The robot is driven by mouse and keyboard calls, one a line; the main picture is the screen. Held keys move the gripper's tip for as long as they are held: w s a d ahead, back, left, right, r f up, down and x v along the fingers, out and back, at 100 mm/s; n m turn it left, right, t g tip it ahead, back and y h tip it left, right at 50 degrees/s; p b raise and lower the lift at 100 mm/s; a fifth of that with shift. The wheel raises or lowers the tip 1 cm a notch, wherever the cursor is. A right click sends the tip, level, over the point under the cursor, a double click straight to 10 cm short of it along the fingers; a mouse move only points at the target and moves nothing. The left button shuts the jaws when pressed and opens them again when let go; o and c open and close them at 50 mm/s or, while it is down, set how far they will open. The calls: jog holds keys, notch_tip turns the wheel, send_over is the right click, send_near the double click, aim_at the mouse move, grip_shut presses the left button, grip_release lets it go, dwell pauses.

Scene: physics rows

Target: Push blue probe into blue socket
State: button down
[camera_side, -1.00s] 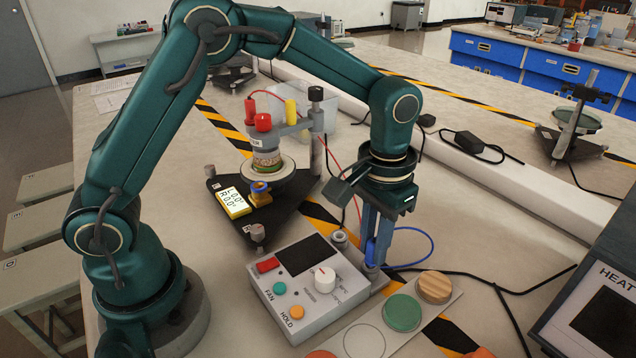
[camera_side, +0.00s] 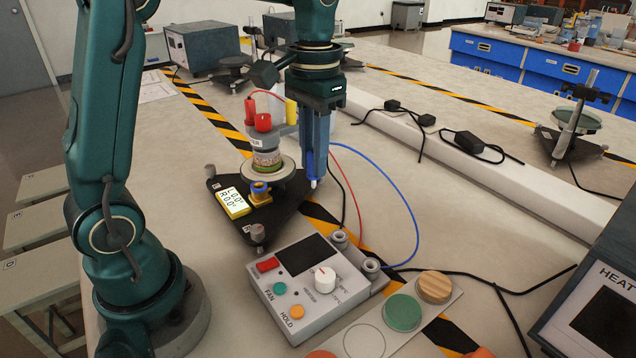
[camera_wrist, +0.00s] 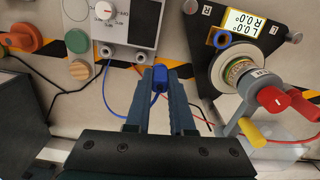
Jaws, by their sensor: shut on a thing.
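The blue probe (camera_side: 309,163) is upright between the fingers of my gripper (camera_side: 315,150), with its pale tip pointing down. In the wrist view the blue probe (camera_wrist: 160,77) shows between the fingertips of my gripper (camera_wrist: 160,84). The gripper is shut on it and holds it at the right of the black base plate. The blue socket (camera_side: 260,188) is a blue ring on a yellow block on that plate, to the left of the probe and apart from it. The blue socket (camera_wrist: 222,39) also shows upper right in the wrist view.
The black plate (camera_side: 275,222) carries a display (camera_side: 233,203) and a round stack with red and yellow posts (camera_side: 263,122). A control box (camera_side: 310,290) with two grey holders stands in front. A blue cable (camera_side: 417,215) loops right from the probe. A red cable hangs nearby.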

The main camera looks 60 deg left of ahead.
jog(key=s+a+r+n, duration=0.2)
jog(key=s+a+n, duration=0.3)
jog(key=a+n, duration=0.35)
jog(key=shift+s+a+f+m, duration=0.1)
jog(key=shift+a+f+m, duration=0.15)
jog(key=shift+f, duration=0.7)
jog(key=shift+s+a+f+m, duration=0.1)
jog(key=shift+a+f, duration=0.1)
jog(key=shift+f, duration=0.75)
jog(key=shift+f, duration=1.55)
dwell(0.5)
jog(key=shift+c, duration=2.3)
grip_release()
notch_tip(320, 180, up, 7)
jog(key=shift+r, duration=0.2)
